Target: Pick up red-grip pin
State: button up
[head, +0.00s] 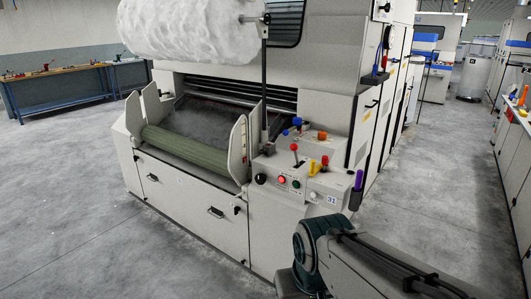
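The carding machine's control ledge (318,187) carries several coloured grips. A red-topped lever or pin (294,148) stands there on a thin stem, tilted slightly. A second small red grip (325,160) is beside a yellow grip (312,168), further right on the ledge. I cannot tell for sure which of these is the red-grip pin. My arm enters from the bottom right, with a dark teal joint in front of the machine, below the ledge. My gripper is not visible in the head view.
Blue grips (297,121), an orange knob (322,136) and a purple handle (358,180) are close around the ledge. A green roller (185,152) lies left of it. A workbench (60,85) with tools stands far left. The floor (90,220) is clear.

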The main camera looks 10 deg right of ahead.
aim_at(324, 158)
jog(key=i, duration=1.2)
jog(key=z, duration=0.9)
jog(key=i, duration=0.85)
jog(key=z, duration=0.65)
